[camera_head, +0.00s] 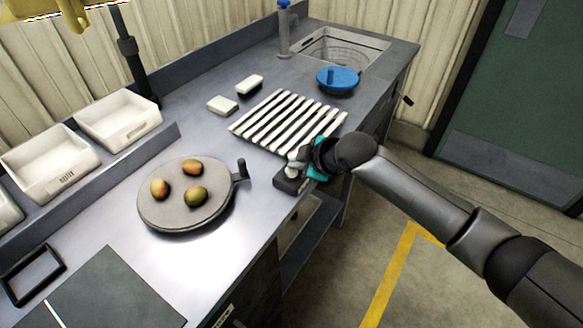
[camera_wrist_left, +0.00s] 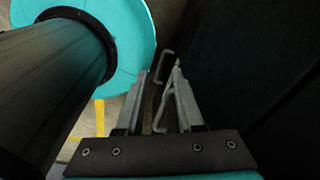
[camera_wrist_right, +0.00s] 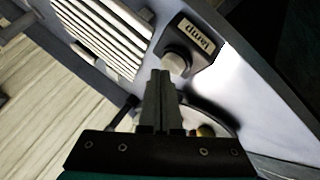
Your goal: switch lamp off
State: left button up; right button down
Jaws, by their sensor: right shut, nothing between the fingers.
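A dark switch box (camera_head: 288,186) sits near the counter's front edge, between the round plate and the slatted rack. In the right wrist view the box (camera_wrist_right: 208,56) carries a "Lamp" label (camera_wrist_right: 197,37) and a round pale knob (camera_wrist_right: 177,65). My right gripper (camera_head: 297,171) is shut and empty, its tips right at the knob; I cannot tell whether they touch. The yellow lamp (camera_head: 77,14) shows partly at the top left, above a bright glare on the counter. My left gripper (camera_wrist_left: 158,74) is open and empty, low beside a dark surface with handles.
White bins (camera_head: 118,117) line the left. Open floor lies right of the counter.

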aim_at(296, 172)
jog(key=shift+f, duration=0.5)
dwell(0.3)
jog(key=shift+s, duration=0.1)
jog(key=shift+r+p, duration=0.35)
jog(key=shift+p, duration=0.3)
notch_tip(296, 172, up, 6)
jog(key=p, duration=0.6)
jog(key=shift+r, duration=0.15)
